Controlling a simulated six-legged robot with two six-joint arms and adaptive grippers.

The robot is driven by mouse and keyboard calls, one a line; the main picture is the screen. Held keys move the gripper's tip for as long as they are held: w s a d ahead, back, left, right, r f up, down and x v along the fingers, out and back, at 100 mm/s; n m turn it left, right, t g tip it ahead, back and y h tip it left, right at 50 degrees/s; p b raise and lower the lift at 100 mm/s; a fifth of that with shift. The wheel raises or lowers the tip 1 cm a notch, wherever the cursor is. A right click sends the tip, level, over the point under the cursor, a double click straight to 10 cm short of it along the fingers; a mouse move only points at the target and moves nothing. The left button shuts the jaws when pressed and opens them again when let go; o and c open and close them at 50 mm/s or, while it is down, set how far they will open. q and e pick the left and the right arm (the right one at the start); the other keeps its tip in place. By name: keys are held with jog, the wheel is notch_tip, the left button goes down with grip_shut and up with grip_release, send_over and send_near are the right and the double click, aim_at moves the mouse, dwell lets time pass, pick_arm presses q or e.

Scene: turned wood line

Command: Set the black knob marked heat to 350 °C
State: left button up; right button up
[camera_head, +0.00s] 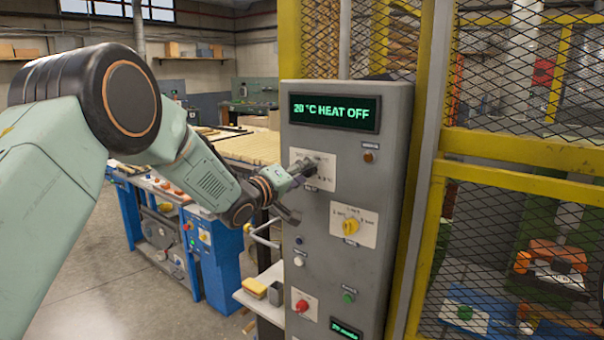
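The grey control panel (372,270) stands in front of me. Its top display (334,113) reads "20 °C HEAT OFF" in green. Below the display is a white dial plate (325,175). A dark shape at its middle looks like the black knob (311,164), partly covered by my gripper; its pointer and marks are too small to read. My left gripper (298,192) is at the panel's left side, fingers apart, one at the dial plate and the other lower down. I cannot tell whether the upper finger touches the knob. My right gripper is not in view.
A yellow knob (351,227) sits below the dial plate. White (299,261), red (302,305) and green (348,297) buttons are lower on the panel. A yellow-framed mesh fence (515,150) closes the right side. Blue machinery (219,262) stands behind my arm.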

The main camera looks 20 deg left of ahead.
pick_arm(q)
jog(key=c, duration=0.9)
jog(key=shift+f, duration=0.1)
